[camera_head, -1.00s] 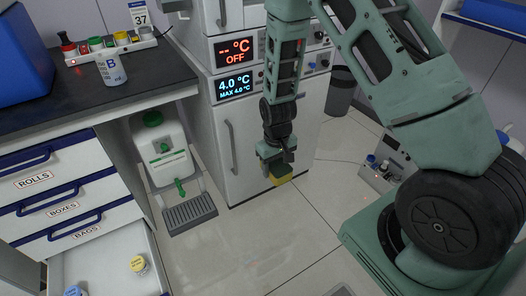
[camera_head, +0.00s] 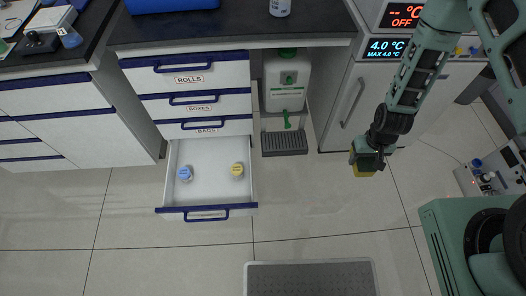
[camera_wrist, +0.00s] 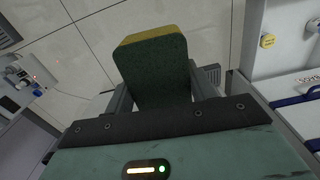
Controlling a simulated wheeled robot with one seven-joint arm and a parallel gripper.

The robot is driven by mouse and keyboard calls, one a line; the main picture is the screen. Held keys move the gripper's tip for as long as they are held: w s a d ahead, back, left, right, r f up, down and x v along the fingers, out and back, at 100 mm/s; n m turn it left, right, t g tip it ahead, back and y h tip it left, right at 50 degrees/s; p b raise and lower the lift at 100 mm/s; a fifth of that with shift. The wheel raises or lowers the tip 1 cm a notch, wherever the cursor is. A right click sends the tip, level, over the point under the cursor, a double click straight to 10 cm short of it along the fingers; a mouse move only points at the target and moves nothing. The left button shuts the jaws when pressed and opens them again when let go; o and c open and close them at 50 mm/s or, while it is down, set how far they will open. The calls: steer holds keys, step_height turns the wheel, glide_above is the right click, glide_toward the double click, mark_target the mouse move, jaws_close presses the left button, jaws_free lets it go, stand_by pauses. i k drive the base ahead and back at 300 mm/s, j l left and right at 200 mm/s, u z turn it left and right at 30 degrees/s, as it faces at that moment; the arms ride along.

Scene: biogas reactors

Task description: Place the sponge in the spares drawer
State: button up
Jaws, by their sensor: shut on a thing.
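The sponge (camera_head: 361,173), with a yellow layer and a dark green layer, is held at the tip of my gripper (camera_head: 369,157), which hangs over the floor right of the drawers. In the wrist view the sponge (camera_wrist: 155,68) sits between the two fingers, its green face towards the camera. The bottom drawer (camera_head: 210,192) is pulled open, left of my gripper and apart from it. It holds a blue-capped item (camera_head: 185,174) and a yellow-capped item (camera_head: 237,170), with bare floor between. No label is readable on this drawer; those above read ROLLS, BOXES and BAGS.
A white jug (camera_head: 287,82) stands behind a dark grate (camera_head: 284,143) between drawers and fridge cabinet (camera_head: 350,105). The dark worktop (camera_head: 235,28) overhangs the drawers. A grey mat (camera_head: 310,279) lies in front. The floor between drawer and gripper is clear.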

mark_target(213, 182)
steer(key=k+j+z, duration=0.1)
steer(key=j+z, duration=0.4)
steer(key=j, duration=2.55)
